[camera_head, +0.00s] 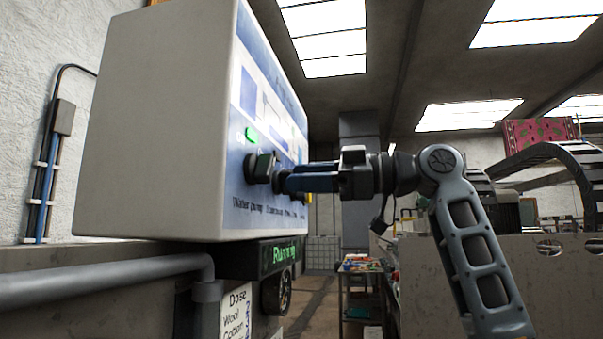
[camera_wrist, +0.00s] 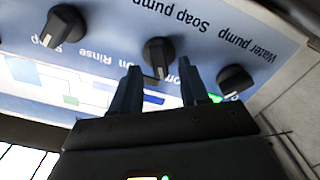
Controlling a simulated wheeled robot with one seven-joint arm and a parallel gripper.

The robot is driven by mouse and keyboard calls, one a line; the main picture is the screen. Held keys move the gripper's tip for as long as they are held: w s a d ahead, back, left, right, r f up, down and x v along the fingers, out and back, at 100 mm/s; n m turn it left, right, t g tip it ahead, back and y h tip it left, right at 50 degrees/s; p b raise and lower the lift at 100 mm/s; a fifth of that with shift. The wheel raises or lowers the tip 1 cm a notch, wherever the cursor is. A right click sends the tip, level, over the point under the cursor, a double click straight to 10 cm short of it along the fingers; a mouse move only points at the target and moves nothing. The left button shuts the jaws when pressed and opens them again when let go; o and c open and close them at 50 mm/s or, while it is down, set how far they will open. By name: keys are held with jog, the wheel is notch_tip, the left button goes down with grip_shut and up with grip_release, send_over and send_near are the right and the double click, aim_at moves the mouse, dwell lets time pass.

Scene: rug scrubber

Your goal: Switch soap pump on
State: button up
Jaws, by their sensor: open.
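The soap pump knob (camera_wrist: 160,57) is black with a pale pointer mark, on the blue and white panel (camera_wrist: 105,85). It shows in the wrist view, below its upside-down "Soap pump" label. My open gripper (camera_wrist: 158,80) points at the panel with its two dark fingers on either side of this knob's lower part. I cannot tell whether they touch it. In the head view my gripper (camera_head: 288,182) reaches the panel from the right, and its fingers largely hide the soap pump knob.
The water pump knob (camera_wrist: 236,80) is close to the right finger, with a lit green light (camera_wrist: 216,98) beside it. Another black knob (camera_wrist: 62,26) sits at the left. The grey control box (camera_head: 160,120) stands above a green "Running" display (camera_head: 284,253). A pipe (camera_head: 110,280) runs below.

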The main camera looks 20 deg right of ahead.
jog(key=shift+w+a, duration=0.3)
jog(key=shift+a, duration=0.1)
jog(key=shift+c, duration=0.2)
grip_shut()
